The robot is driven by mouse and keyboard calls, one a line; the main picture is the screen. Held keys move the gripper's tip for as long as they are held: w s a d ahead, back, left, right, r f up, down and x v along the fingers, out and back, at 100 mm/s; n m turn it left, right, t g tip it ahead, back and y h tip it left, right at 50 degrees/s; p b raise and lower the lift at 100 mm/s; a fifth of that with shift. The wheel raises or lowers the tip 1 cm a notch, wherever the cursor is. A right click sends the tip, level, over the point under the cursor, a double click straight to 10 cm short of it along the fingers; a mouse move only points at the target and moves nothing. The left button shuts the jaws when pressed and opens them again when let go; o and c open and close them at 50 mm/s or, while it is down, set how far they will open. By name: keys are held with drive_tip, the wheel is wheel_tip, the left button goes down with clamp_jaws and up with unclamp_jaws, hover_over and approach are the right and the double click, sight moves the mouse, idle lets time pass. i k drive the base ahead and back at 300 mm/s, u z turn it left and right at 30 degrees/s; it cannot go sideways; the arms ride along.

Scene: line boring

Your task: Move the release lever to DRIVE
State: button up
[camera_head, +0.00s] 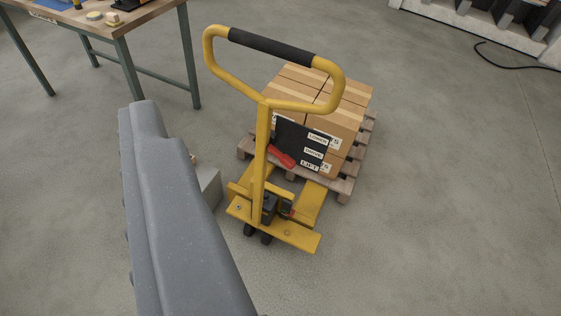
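A yellow pallet truck (260,150) stands in the middle of the view, with a looped handle and a black grip (272,46) at the top. A black panel (290,137) behind its shaft carries white labels LOWER, DRIVE and LIFT from top to bottom. The red release lever (282,157) lies slanted at the panel's lower left, its right end near the level of LIFT. Its exact setting is hard to tell. A large grey part of mine fills the lower left, apart from the lever. I cannot make out fingertips or anything held.
Cardboard boxes (342,123) sit on a wooden pallet (344,187) behind the truck. A small grey block (208,187) shows beside my arm. A workbench (128,22) stands at upper left. A black cable (510,63) lies at upper right. Floor right of the truck is clear.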

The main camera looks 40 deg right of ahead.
sight(285, 160)
drive_tip(key=u, duration=1.45)
drive_tip(key=k, duration=0.75)
drive_tip(key=z, duration=1.45)
drive_tip(key=i, duration=1)
